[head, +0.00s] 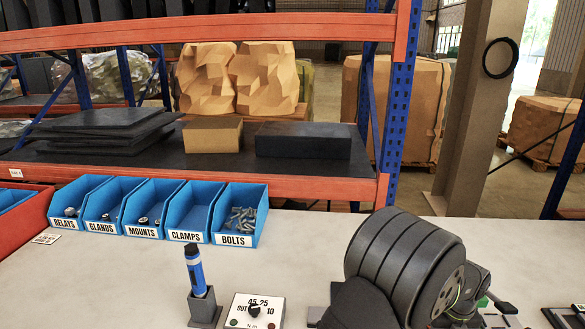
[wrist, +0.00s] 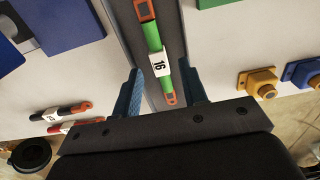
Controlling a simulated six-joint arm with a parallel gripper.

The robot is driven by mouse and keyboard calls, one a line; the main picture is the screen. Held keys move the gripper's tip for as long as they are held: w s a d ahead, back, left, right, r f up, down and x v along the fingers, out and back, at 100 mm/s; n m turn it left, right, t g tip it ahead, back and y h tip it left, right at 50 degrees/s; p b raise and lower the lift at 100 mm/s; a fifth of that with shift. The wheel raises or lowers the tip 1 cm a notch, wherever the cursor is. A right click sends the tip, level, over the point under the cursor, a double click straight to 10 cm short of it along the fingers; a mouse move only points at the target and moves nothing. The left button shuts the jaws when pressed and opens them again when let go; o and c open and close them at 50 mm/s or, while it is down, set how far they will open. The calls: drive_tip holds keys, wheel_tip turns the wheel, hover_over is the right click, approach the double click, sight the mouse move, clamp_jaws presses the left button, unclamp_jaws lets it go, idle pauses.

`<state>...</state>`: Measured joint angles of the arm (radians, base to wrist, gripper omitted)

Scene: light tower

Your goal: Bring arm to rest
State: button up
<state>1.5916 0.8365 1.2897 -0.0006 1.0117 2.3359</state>
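In the wrist view my gripper (wrist: 160,88) is open, its two blue fingers apart. A green rod (wrist: 153,38) with orange ends and a white "16" label shows between and beyond the fingers, over a dark grey strip (wrist: 113,12). I see gaps between the rod and both fingers; its depth relative to the fingertips is hard to tell. In the head view my dark, ribbed arm fills the lower right, and the gripper's fingers do not show there.
On the bench (head: 120,285) stand blue bins (head: 243,212) of small parts, a blue-and-black pen-like tool (head: 194,268) in a holder, and a dial box (head: 252,312). A shelf rack (head: 200,184) stands behind.

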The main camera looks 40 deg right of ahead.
wheel_tip(320, 180, up, 2)
drive_tip(key=shift+r, duration=0.1)
drive_tip(key=s+a+r, duration=0.6)
drive_tip(key=s+r, duration=0.1)
drive_tip(key=s, duration=0.3)
drive_tip(key=w+d+r+n, duration=0.2)
drive_tip(key=w+r+n, duration=0.15)
drive_tip(key=w, duration=1.05)
drive_tip(key=w+d+r+n, duration=0.2)
drive_tip(key=w+n, duration=0.3)
drive_tip(key=w, duration=1)
drive_tip(key=w+a+n, duration=0.5)
drive_tip(key=w, duration=0.6)
drive_tip(key=w+a+n, duration=0.5)
drive_tip(key=w+a, duration=0.1)
drive_tip(key=w, duration=0.6)
drive_tip(key=shift+f, duration=0.4)
drive_tip(key=s+d+m, duration=0.4)
drive_tip(key=s+d, duration=0.1)
drive_tip(key=s, duration=0.4)
drive_tip(key=s+d+r+m, duration=0.1)
drive_tip(key=s+d+m, duration=0.3)
drive_tip(key=s, duration=0.6)
drive_tip(key=shift+s+d, duration=0.15)
drive_tip(key=shift+d, duration=0.6)
